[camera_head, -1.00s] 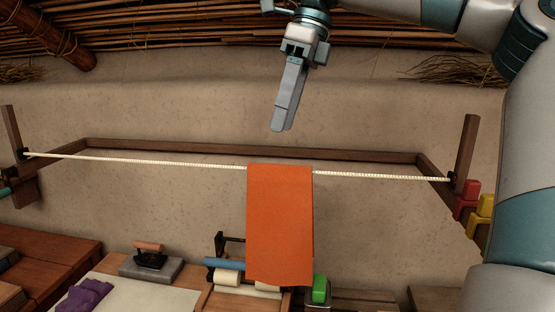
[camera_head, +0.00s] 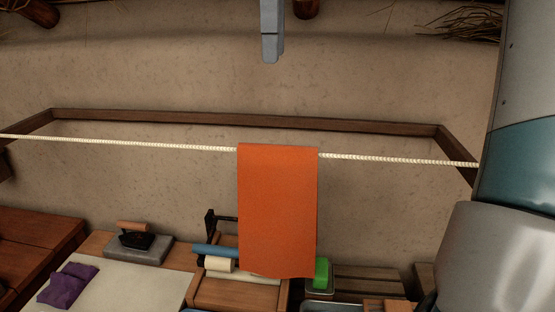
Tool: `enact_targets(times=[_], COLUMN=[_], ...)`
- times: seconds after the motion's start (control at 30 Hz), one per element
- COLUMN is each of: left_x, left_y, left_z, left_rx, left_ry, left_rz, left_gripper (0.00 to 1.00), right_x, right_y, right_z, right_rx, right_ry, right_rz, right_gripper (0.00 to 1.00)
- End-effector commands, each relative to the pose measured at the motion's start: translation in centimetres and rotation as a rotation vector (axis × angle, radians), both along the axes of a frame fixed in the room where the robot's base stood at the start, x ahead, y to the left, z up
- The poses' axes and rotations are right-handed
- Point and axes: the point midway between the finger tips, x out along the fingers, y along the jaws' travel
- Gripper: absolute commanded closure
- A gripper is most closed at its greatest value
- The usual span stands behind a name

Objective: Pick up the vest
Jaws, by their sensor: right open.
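A folded purple cloth (camera_head: 68,286), possibly the vest, lies on a pale ironing surface (camera_head: 130,286) at the lower left. An orange cloth (camera_head: 277,210) hangs over the white rope (camera_head: 120,142) near the middle. Neither clearly shows the shape of a vest. My right gripper (camera_head: 271,52) is open and empty at the top of the picture, above the orange cloth and well apart from both cloths. Only its finger part shows, seen edge-on, and the rest is cut off. My left gripper is out of view.
A wooden frame (camera_head: 240,119) holds the rope before the mud wall. Below are an iron (camera_head: 134,237) on a grey slab, a roller device (camera_head: 220,250), a green block (camera_head: 321,272) and wooden benches (camera_head: 40,240). My right arm fills the right edge.

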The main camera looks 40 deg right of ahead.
Motion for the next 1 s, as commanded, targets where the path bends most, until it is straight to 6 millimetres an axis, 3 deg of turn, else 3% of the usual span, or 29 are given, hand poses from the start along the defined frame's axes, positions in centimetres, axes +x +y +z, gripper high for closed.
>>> enact_targets(times=[0.17,0.37,0.8,1.0], left_x=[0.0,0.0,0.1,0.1], left_y=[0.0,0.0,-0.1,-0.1], left_z=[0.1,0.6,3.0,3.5], left_rx=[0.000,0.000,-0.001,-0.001], left_ry=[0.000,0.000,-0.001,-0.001], left_rz=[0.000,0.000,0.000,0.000], left_gripper=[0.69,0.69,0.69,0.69], right_x=[0.0,-0.1,0.0,0.0], right_y=[-0.1,-0.1,-0.1,-0.1], right_z=[-0.3,-2.2,-9.7,-11.8], right_rx=[0.001,0.002,0.003,0.002], right_ry=[0.002,0.004,0.005,0.002], right_rz=[0.000,0.001,0.001,0.000], right_gripper=[0.58,0.58,0.58,0.58])
